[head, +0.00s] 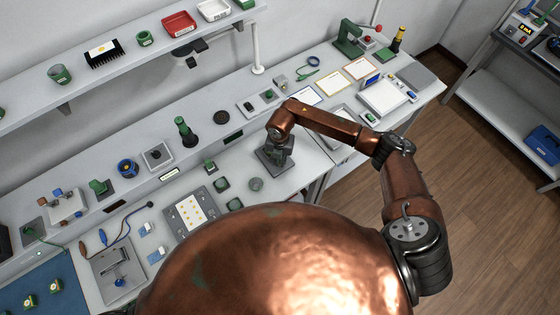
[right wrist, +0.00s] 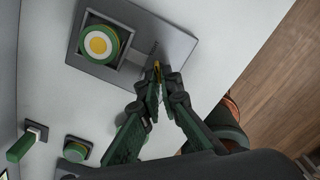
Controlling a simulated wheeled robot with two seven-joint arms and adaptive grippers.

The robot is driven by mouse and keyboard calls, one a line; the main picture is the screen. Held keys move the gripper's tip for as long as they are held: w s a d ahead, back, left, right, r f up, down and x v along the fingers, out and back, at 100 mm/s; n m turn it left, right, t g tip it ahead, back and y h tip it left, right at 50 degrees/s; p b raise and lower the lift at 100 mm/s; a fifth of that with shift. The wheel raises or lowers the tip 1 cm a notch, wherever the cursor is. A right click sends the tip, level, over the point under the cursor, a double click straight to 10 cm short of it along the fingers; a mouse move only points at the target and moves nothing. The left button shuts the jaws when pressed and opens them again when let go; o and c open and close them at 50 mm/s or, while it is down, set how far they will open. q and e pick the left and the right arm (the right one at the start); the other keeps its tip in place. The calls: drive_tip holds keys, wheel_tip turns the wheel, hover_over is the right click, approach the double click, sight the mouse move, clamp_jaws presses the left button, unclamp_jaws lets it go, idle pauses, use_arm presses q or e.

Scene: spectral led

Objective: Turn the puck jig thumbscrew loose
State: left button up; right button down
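The puck jig (right wrist: 176,42) is a flat dark grey plate with a raised square nest; it lies on the white bench near its front edge. A green puck (right wrist: 99,43) with a white ring and yellow centre sits in the nest. The small brass thumbscrew (right wrist: 157,65) is at the nest's side, mostly hidden by my fingertips. My right gripper (right wrist: 162,75) reaches down to it, and its green fingers look closed around it. In the head view the right gripper (head: 277,151) stands over the jig (head: 264,163) and hides the puck. My left gripper is in neither view.
Left of the jig lie loose green pucks (head: 221,183) and a grey tray with yellow dots (head: 168,210). A green bottle-shaped thing (head: 185,133) stands behind. To the right are framed sheets (head: 358,69) and a green press (head: 348,40). The bench's front edge is close to the jig.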

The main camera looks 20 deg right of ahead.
drive_tip(key=n+b, duration=0.4)
drive_tip(key=n, duration=0.1)
drive_tip(key=shift+d+f, duration=0.1)
drive_tip(key=shift+d, duration=0.05)
drive_tip(key=n+b, duration=0.4)
drive_tip(key=n, duration=0.1)
drive_tip(key=shift+d+n+b, duration=0.1)
drive_tip(key=shift+n+b, duration=0.25)
drive_tip(key=shift+n, duration=0.05)
drive_tip(key=n+b, duration=0.3)
drive_tip(key=n, duration=0.1)
drive_tip(key=shift+w+d+n+b, duration=0.1)
drive_tip(key=shift+w+n+b, duration=0.05)
drive_tip(key=shift+n+b, duration=0.15)
drive_tip(key=n+b, duration=0.2)
drive_tip(key=shift+n, duration=0.4)
drive_tip(key=shift+n+b, duration=0.45)
drive_tip(key=shift+n, duration=0.25)
drive_tip(key=shift+r, duration=0.2)
drive_tip(key=c, duration=2.2)
unclamp_jaws()
drive_tip(key=shift+o, duration=0.2)
